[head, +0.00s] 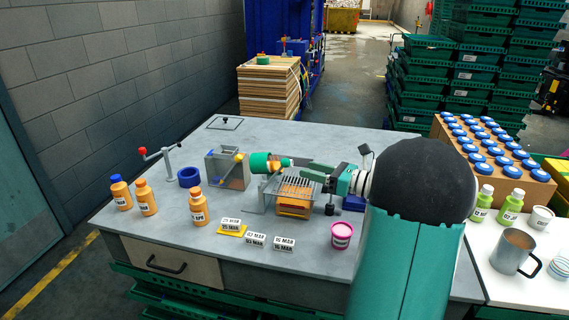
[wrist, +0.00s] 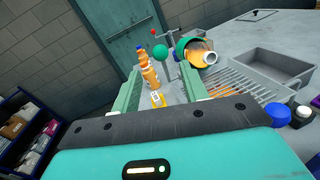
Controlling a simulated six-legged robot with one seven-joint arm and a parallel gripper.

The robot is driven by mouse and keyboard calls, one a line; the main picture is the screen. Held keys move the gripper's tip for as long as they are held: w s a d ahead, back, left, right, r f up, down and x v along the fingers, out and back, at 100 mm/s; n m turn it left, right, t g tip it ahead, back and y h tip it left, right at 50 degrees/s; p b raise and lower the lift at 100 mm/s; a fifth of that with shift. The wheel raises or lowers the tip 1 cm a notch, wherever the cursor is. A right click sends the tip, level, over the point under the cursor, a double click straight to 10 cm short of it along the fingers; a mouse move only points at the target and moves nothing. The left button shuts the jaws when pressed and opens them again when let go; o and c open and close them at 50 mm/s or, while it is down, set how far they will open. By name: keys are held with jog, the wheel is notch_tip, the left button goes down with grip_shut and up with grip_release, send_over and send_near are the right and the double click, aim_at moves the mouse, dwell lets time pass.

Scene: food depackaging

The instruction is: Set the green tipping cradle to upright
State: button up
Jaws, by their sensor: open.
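The green tipping cradle (head: 261,163) lies tipped on its side above the wire rack. It also shows in the wrist view (wrist: 189,50), with a green ball knob (wrist: 160,53) to its left. An orange bottle (wrist: 203,56) lies in the cradle, its pale mouth facing right. My gripper (head: 303,168) is open, just right of the cradle in the head view. In the wrist view my two green fingers (wrist: 158,88) are spread with nothing held between them. The knob appears beyond the fingertips; the exact gap is hard to judge.
The wire rack (head: 291,187) stands over an orange-filled tray (head: 294,208). A grey metal box (head: 228,171) stands left of the cradle. Orange bottles (head: 147,198) stand at the left. Date cards (head: 256,240) and a pink tub (head: 342,235) lie along the front. The back of the table is mostly clear.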

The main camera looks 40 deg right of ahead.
aim_at(286, 163)
jog(key=x, duration=0.8)
jog(key=shift+w+a, duration=0.1)
jog(key=shift+w, duration=0.2)
jog(key=shift+c, duration=0.2)
grip_shut()
